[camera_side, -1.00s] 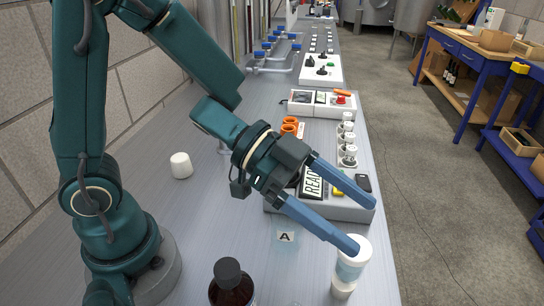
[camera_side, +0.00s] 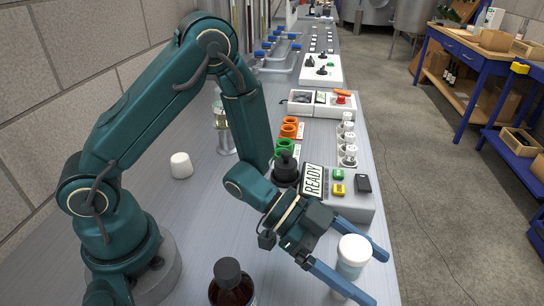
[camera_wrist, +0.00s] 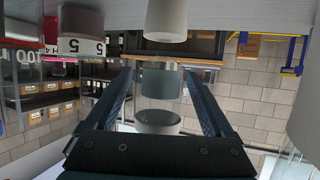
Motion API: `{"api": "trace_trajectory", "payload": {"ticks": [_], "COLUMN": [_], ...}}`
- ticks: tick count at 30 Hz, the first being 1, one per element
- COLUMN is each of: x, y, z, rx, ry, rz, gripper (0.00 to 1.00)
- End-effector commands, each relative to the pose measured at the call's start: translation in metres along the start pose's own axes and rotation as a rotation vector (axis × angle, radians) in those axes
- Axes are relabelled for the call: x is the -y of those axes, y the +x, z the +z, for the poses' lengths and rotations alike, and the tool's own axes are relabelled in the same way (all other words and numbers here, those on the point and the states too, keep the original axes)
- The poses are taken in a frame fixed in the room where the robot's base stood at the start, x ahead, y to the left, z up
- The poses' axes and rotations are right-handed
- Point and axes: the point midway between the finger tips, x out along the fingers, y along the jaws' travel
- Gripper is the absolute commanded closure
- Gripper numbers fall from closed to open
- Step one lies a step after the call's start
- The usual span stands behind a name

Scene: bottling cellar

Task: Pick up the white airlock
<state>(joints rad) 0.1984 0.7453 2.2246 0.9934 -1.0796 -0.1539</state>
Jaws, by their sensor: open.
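The white airlock (camera_side: 352,256) stands upright near the front right edge of the bench, with a white cap and a clear, bluish body. My gripper (camera_side: 376,278) is open, with one blue finger on the far side of the airlock and one on the near side. In the wrist view, which looks upside down, the airlock's white cap (camera_wrist: 158,121) and clear body show between the two fingers of my gripper (camera_wrist: 158,72). A gap shows on both sides there. A pale tapered piece (camera_wrist: 166,20) at the top looks like its lower part.
A grey device with a READY display (camera_side: 313,181) and buttons stands just behind my gripper. A dark bottle (camera_side: 231,285) stands at the front. A white stopper-like piece (camera_side: 181,165) sits at the left. Orange and green rings (camera_side: 289,130) and white-capped pieces (camera_side: 348,142) are farther back.

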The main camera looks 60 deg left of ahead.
Motion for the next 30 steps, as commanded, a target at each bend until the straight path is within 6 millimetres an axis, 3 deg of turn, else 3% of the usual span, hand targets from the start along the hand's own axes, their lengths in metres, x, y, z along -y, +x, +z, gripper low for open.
{"api": "trace_trajectory", "payload": {"ticks": [9, 11, 16, 30], "x": [-0.0001, -0.0001, -0.0001, -0.0001], "y": [0.0048, 0.0048, 0.0046, 0.0022], "z": [0.0000, 0.0000, 0.0000, -0.0064], "rx": [0.000, 0.000, 0.000, -0.001], "ry": [-0.002, -0.002, -0.001, 0.002], "rz": [-0.001, -0.001, 0.000, 0.000], "gripper": [0.13, 0.32, 0.97, 1.00]}}
